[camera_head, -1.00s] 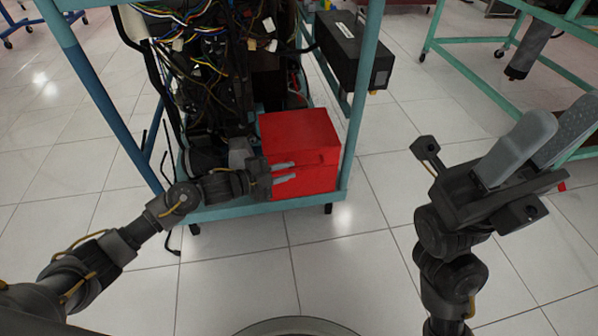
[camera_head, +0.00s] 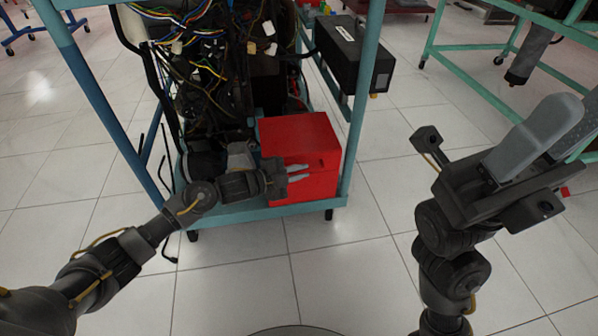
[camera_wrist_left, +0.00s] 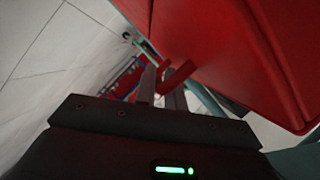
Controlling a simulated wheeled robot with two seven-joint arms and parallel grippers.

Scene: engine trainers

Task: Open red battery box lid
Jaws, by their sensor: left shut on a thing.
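The red battery box (camera_head: 305,188) stands on the low shelf of the engine stand. Its lid (camera_head: 298,133) looks down on the box. My left gripper (camera_head: 306,173) is at the front face of the box, just under the lid's front edge. In the left wrist view its two fingers (camera_wrist_left: 162,92) are shut on a small red tab (camera_wrist_left: 177,76) sticking out from the box front. The red box (camera_wrist_left: 235,45) fills the upper right there. My right gripper (camera_head: 560,135) is raised at the right, open and empty, away from the box.
The teal stand frame (camera_head: 352,110) has posts on both sides of the box. Engine wiring (camera_head: 205,55) hangs behind and left of it. A black box (camera_head: 345,50) is mounted at the upper right. The tiled floor (camera_head: 375,240) in front is clear.

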